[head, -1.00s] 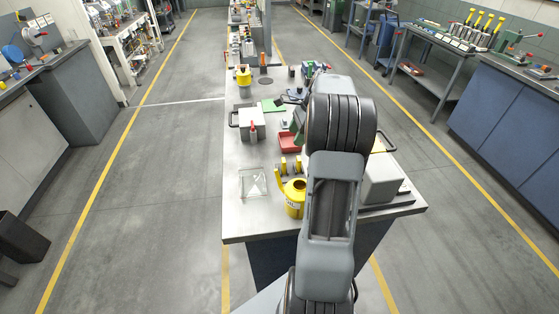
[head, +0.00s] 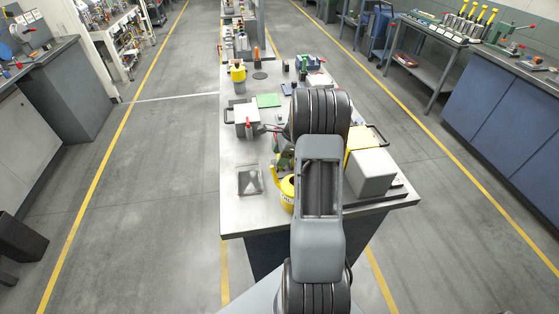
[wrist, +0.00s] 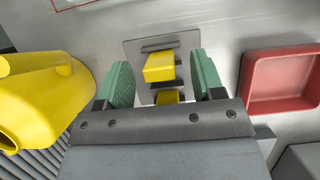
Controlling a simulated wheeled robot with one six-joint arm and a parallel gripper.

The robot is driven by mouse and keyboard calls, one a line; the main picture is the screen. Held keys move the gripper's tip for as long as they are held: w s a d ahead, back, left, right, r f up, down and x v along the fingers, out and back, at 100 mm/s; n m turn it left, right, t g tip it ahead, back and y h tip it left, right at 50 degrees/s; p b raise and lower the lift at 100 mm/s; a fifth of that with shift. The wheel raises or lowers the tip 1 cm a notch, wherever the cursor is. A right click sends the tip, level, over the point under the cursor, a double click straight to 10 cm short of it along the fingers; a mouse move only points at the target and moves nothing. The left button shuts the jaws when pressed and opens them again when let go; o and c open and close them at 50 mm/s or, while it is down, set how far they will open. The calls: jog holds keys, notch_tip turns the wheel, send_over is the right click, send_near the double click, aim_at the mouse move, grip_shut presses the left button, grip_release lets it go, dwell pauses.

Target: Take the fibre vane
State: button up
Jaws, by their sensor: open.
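In the wrist view my gripper (wrist: 160,75) is open, its two green finger pads on either side of a yellow block (wrist: 159,67). The block stands on a flat grey plate (wrist: 132,45). A second yellow block (wrist: 167,97) shows nearer the palm, partly cut off by my gripper body. Dark thin bars (wrist: 158,44) lie beside the blocks on the plate. I cannot tell for sure which piece is the fibre vane. Nothing is seen held. In the head view my arm hides most of this spot.
A yellow oil can (wrist: 40,95) is close on the left and a red tray (wrist: 288,80) close on the right in the wrist view.

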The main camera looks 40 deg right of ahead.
jog(key=shift+a+f, duration=0.2)
jog(key=shift+f, duration=0.3)
jog(key=shift+c, duration=0.2)
jog(key=c, duration=1)
jog(key=shift+o, duration=0.2)
jog(key=shift+r, duration=0.1)
